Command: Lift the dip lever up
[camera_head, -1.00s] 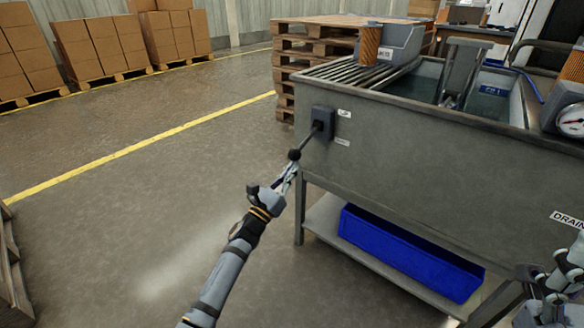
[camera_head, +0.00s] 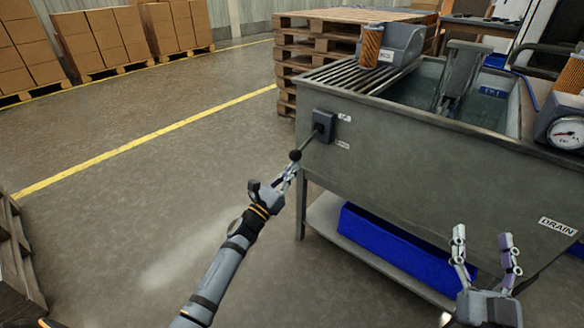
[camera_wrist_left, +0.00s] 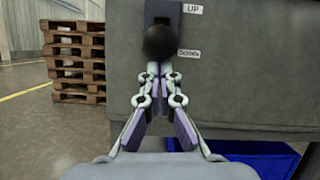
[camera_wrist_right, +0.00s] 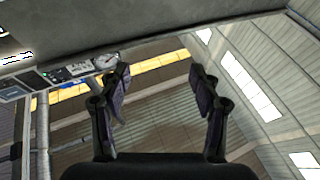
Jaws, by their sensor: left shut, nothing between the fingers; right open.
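The grey wash tank (camera_head: 430,160) holds liquid, with a slatted rack (camera_head: 350,72) at its left end. A blue bin (camera_head: 400,250) lies on the shelf below. A pressure gauge (camera_head: 566,132) is at right.

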